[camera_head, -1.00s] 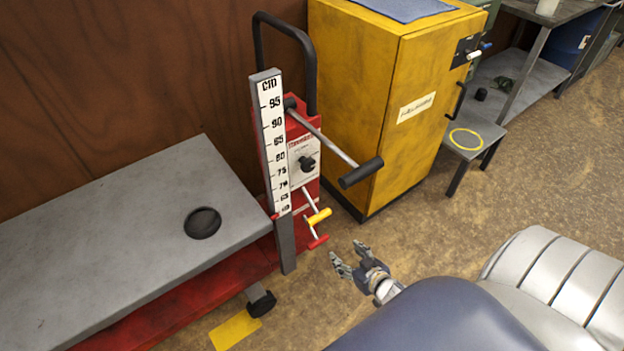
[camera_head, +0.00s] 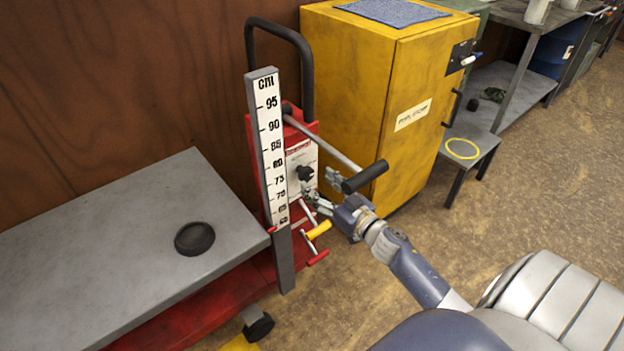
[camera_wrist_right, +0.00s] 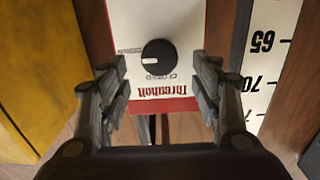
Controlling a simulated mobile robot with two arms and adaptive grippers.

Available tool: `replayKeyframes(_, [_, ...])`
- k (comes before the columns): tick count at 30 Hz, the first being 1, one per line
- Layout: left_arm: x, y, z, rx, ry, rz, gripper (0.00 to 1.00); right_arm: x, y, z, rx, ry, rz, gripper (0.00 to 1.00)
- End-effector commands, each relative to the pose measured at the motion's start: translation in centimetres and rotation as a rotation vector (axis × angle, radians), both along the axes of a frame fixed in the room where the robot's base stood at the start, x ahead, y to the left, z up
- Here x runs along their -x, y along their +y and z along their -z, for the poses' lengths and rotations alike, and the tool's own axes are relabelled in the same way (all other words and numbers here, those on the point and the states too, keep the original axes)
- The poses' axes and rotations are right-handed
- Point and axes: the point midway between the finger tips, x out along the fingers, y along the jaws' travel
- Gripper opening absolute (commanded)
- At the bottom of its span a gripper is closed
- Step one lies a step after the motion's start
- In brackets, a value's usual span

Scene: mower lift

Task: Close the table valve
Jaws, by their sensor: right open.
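The valve looks to be the round black knob (camera_head: 305,173) on the white panel of the red lift column (camera_head: 309,131). In the right wrist view the panel appears upside down, and the knob (camera_wrist_right: 159,58) has a white mark pointing left. Small labels beside it are too blurred to read. My right gripper (camera_head: 319,188) is just in front of the panel, close to the knob. In the wrist view its open fingers (camera_wrist_right: 160,85) stand either side of the knob's line, with nothing between them; contact cannot be seen. My left gripper is out of view.
A black-gripped lever (camera_head: 365,177) sticks out just above my right gripper. A yellow handle (camera_head: 319,230) and a red handle (camera_head: 318,257) are below it. The ruler post (camera_head: 269,145) and grey table (camera_head: 110,240) are left; a yellow cabinet (camera_head: 345,95) stands behind.

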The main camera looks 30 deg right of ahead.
Motion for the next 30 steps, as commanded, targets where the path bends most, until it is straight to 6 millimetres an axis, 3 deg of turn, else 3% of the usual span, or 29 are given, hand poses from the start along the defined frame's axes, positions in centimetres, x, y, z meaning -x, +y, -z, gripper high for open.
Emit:
replayKeyframes(3, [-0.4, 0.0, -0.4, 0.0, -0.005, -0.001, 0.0, -1.8, 0.1, 0.0, 0.001, -0.001, 0.001, 0.59])
replayKeyframes(9, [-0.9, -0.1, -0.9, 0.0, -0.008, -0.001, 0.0, -3.4, 0.2, 0.0, 0.001, 0.0, 0.001, 0.59])
replayKeyframes(20, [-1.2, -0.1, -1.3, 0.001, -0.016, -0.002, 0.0, -3.8, 0.3, 0.0, 0.0, 0.001, 0.001, 0.59])
replayKeyframes(26, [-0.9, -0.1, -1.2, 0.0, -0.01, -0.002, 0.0, -3.8, 0.3, 0.0, 0.0, 0.001, 0.001, 0.15])
replayKeyframes(30, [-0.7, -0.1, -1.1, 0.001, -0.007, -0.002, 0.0, -3.8, 0.3, 0.0, 0.0, 0.001, 0.001, 0.15])
